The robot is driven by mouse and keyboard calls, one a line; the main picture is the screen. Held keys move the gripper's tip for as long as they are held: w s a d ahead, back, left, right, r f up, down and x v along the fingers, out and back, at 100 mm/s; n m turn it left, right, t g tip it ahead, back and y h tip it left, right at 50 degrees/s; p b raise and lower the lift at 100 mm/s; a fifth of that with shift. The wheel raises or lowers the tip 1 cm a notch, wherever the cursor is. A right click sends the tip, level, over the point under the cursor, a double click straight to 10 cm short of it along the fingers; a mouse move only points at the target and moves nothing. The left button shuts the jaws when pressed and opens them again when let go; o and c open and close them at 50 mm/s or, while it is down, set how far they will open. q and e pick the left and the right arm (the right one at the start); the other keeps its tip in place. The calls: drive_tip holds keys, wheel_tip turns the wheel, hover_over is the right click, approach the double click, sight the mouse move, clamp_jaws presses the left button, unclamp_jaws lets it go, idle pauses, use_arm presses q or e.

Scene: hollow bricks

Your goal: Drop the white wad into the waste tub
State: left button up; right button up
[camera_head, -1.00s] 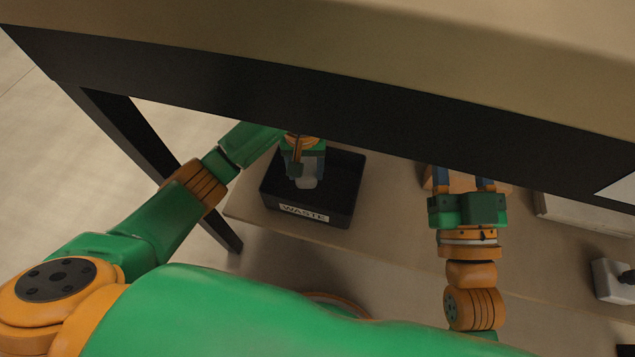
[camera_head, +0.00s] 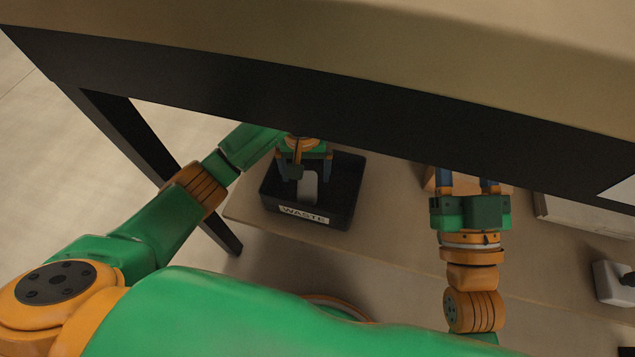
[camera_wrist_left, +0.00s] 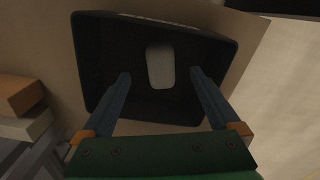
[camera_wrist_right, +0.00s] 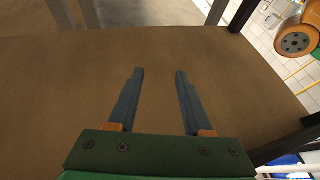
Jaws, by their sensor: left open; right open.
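The black waste tub (camera_head: 346,196), labelled WASTE, stands on the lower shelf in the head view; its dark wall also shows in the left wrist view (camera_wrist_left: 88,60). The white wad (camera_head: 308,187) is within the tub's outline, and in the left wrist view it (camera_wrist_left: 160,68) lies beyond my fingertips, apart from both fingers. My left gripper (camera_head: 312,178) is open over the tub, and its spread fingers show in the left wrist view (camera_wrist_left: 160,76). My right gripper (camera_head: 464,182) is open and empty, with only bare brown surface between its fingers (camera_wrist_right: 158,72).
A dark-edged tabletop (camera_head: 300,105) spans above the shelf and hides part of it. Orange and pale blocks (camera_wrist_left: 20,105) lie beside the tub in the left wrist view. A white box (camera_head: 612,280) stands at the right of the shelf (camera_head: 400,225).

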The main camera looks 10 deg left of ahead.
use_arm(q)
wheel_tip(320, 180, up, 7)
drive_tip(key=p, duration=0.2)
drive_tip(key=shift+p, duration=0.4)
use_arm(e)
drive_tip(key=s+d+f+g+h, duration=0.1)
drive_tip(key=f+g+h, duration=0.1)
drive_tip(key=f+g, duration=0.3)
drive_tip(key=s+d+f+m+g+h, duration=0.1)
drive_tip(key=f+g, duration=0.5)
drive_tip(key=f, duration=0.7)
drive_tip(key=shift+s+d+f+h, duration=0.15)
drive_tip(key=shift+d+f+h, duration=0.2)
drive_tip(key=shift+d+h, duration=0.15)
use_arm(q)
drive_tip(key=shift+f, duration=0.1)
